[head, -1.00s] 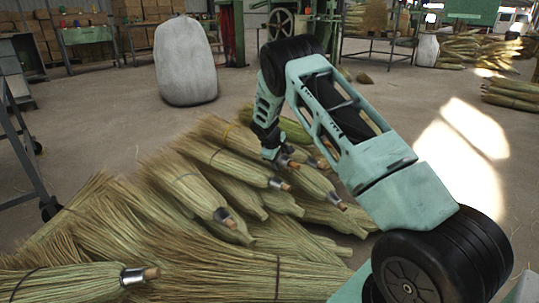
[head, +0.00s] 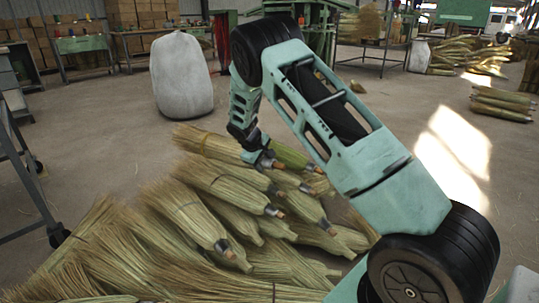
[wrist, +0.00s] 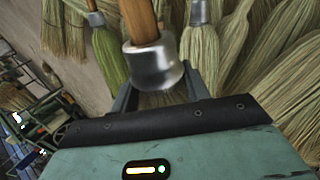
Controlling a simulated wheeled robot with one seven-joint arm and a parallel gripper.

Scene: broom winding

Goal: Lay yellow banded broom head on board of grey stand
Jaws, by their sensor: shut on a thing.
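The yellow banded broom head (head: 203,146) is at the back of the broom pile in the head view, its thin yellow band around the straw. My gripper (head: 264,161) is at its handle end, shut on it. In the wrist view its silver ferrule (wrist: 155,70) and wooden stub show at my gripper (wrist: 160,92), with a finger on each side. Its straw is mostly hidden there by my gripper's body. A board of a grey stand cannot be made out. A grey metal frame (head: 32,185) on a caster stands at the left edge, its top out of view.
Several other broom heads (head: 205,222) lie in a pile below and around the held one. A pale sack (head: 181,75) stands behind the pile. Open concrete floor (head: 110,140) lies between the frame and the pile. Benches and a green machine stand farther back.

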